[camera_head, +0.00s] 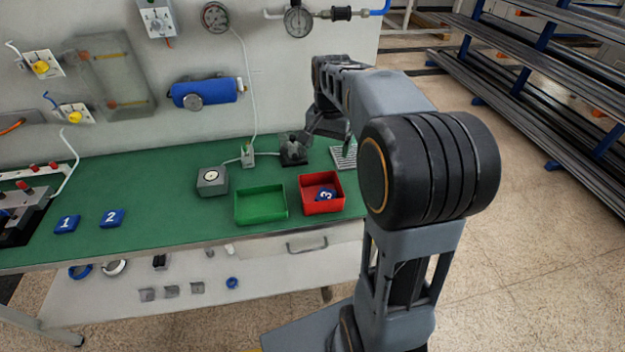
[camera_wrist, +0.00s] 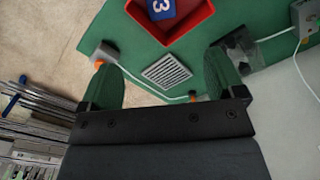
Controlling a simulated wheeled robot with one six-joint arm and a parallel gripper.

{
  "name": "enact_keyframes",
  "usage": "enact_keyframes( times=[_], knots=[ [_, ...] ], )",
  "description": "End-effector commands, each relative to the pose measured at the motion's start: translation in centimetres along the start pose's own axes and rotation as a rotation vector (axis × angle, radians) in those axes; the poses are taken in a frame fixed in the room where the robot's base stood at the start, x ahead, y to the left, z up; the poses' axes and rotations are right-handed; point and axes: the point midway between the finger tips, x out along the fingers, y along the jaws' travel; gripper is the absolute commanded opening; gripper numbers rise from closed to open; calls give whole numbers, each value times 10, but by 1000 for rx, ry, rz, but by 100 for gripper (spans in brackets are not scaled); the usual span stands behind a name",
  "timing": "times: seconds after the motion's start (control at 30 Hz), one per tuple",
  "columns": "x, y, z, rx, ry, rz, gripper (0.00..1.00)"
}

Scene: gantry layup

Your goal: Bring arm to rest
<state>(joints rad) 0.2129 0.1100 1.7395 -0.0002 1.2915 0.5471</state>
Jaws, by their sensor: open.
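My gripper (camera_wrist: 150,95) is open in the wrist view, its two green fingers spread wide with nothing between them but a view of the bench below. A grey slotted plate (camera_wrist: 167,72) on the green bench shows beyond the fingertips. In the head view my arm reaches over the bench's right end, and my gripper's fingers are hard to make out there. The red tray (camera_head: 337,183) stands on the bench with the blue block marked 3 (camera_head: 325,195) inside it; the block also shows in the wrist view (camera_wrist: 160,8).
An empty green tray (camera_head: 261,204) stands left of the red one. A grey box with a round button (camera_head: 212,181) is behind it. Blue blocks 1 (camera_head: 66,223) and 2 (camera_head: 112,218) lie at the left. Gauges and a blue cylinder (camera_head: 207,92) hang on the wall; racks (camera_head: 540,60) stand right.

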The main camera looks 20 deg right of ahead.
Motion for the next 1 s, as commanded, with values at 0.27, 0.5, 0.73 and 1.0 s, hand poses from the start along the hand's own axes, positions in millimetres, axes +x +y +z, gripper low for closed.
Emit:
enact_keyframes(
  times=[0.27,0.5,0.73,1.0],
  knots=[
    [0,0,-1,-24,4,-2,88],
    [34,12,38,-347,63,-28,88],
    [46,31,117,-636,189,-70,88],
    [46,45,166,-742,281,-111,88]
  ],
)
